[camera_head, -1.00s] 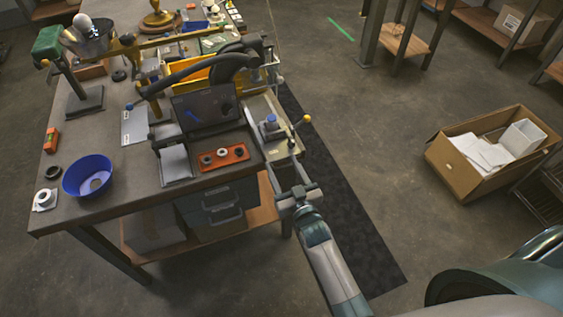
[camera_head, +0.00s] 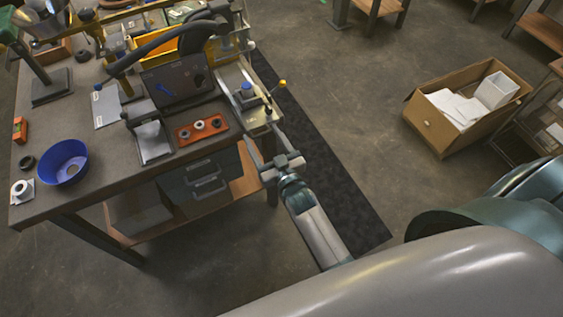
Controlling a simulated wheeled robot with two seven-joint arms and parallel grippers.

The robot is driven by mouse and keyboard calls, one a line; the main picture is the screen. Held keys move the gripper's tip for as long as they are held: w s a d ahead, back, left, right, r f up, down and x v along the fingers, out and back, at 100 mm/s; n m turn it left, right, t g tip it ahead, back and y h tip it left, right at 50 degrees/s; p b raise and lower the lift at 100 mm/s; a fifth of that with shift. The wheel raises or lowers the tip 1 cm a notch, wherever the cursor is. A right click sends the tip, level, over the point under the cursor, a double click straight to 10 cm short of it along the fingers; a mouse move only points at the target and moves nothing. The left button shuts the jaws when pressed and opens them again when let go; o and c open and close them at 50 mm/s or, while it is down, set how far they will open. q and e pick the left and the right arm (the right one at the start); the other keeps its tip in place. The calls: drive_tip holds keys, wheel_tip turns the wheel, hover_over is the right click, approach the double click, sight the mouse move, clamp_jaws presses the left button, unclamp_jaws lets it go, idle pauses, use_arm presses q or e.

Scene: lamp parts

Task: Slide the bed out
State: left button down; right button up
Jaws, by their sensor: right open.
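The bed (camera_head: 232,79) looks like a pale flat slide at the right edge of the workbench, beside a dark machine (camera_head: 183,80). My right gripper (camera_head: 262,140) is open at the bench's front right corner, just in front of the bed's near end. Its two fingers are spread and point toward the bench, with nothing visible between them. I cannot tell whether a fingertip touches the bed. My left gripper is out of view.
An orange tray with rings (camera_head: 201,130) and a blue bowl (camera_head: 63,163) sit on the workbench (camera_head: 105,165). Grey drawers (camera_head: 203,179) hang beneath. A cardboard box (camera_head: 440,129) stands on the floor at right. Floor between bench and box is clear.

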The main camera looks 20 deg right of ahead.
drive_tip(key=s+b, duration=0.4)
drive_tip(key=s, duration=1.2)
drive_tip(key=shift+s+d+b, duration=0.15)
drive_tip(key=shift+s+b, duration=0.15)
drive_tip(key=shift+s, duration=0.1)
drive_tip(key=s+a+f+g, duration=0.1)
drive_tip(key=s+f+g, duration=0.25)
drive_tip(key=f, duration=0.95)
drive_tip(key=s+f+n+g+b, duration=0.1)
drive_tip(key=s+f+g, duration=0.25)
drive_tip(key=f, duration=0.95)
drive_tip(key=s+a+f+g, duration=0.15)
drive_tip(key=s+f, duration=0.25)
drive_tip(key=f, duration=0.8)
drive_tip(key=s+d+f+g, duration=0.4)
drive_tip(key=s+f, duration=0.5)
drive_tip(key=s, duration=0.3)
drive_tip(key=s+d+f+n+g+b, duration=0.1)
drive_tip(key=s+d+f+g, duration=0.3)
drive_tip(key=s+f, duration=0.5)
drive_tip(key=s, duration=0.4)
drive_tip(key=shift+s+d+f+h, duration=0.2)
drive_tip(key=shift+s+f+h, duration=0.05)
drive_tip(key=shift+s+h, duration=0.05)
drive_tip(key=shift+g, duration=0.25)
drive_tip(key=shift+c, duration=0.3)
